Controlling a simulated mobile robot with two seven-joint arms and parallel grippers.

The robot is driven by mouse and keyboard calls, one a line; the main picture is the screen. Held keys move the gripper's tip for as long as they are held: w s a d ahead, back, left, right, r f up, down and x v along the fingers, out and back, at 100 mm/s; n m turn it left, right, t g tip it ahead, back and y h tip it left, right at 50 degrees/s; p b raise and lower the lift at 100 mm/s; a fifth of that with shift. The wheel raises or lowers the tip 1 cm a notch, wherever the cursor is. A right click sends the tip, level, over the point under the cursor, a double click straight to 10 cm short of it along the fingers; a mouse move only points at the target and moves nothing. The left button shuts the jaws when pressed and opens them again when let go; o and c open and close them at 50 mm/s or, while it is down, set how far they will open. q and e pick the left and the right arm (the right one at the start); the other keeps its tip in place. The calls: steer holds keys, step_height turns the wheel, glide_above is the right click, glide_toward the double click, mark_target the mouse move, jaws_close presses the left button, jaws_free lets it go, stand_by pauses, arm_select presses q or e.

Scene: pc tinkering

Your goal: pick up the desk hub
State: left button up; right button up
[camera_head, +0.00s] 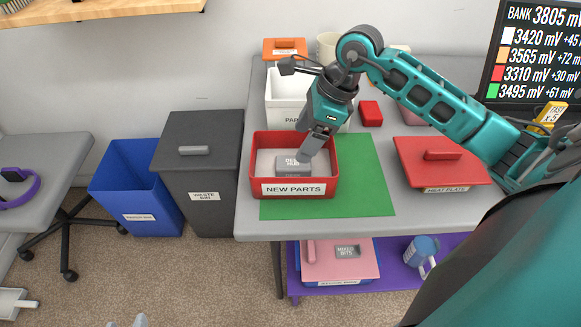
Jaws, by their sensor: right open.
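The desk hub (291,172) is a small grey block with a label on top, lying inside the red NEW PARTS tray (327,187) near the front of the workbench. My right gripper (308,154) reaches down from the upper right, with its fingers over the right part of the tray, at the hub's back right corner. It is open, and its fingers partly cover the hub's label. Whether a finger touches the hub cannot be told.
A green mat (365,185) lies under the tray's right side. A white bin (284,98) stands behind the tray, with a small red block (371,113) to its right. A red-lidded heat plate box (445,172) is at the right. A dark waste bin (205,150) stands left of the bench.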

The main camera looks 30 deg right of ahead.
mark_target(294, 162)
steer(key=x, duration=0.2)
steer(key=shift+a+f, duration=0.2)
steer(key=shift+f, duration=0.15)
steer(key=x, duration=0.5)
steer(key=shift+s+f+b, duration=0.2)
steer(key=shift+s+b, duration=0.15)
steer(key=c, duration=1.1)
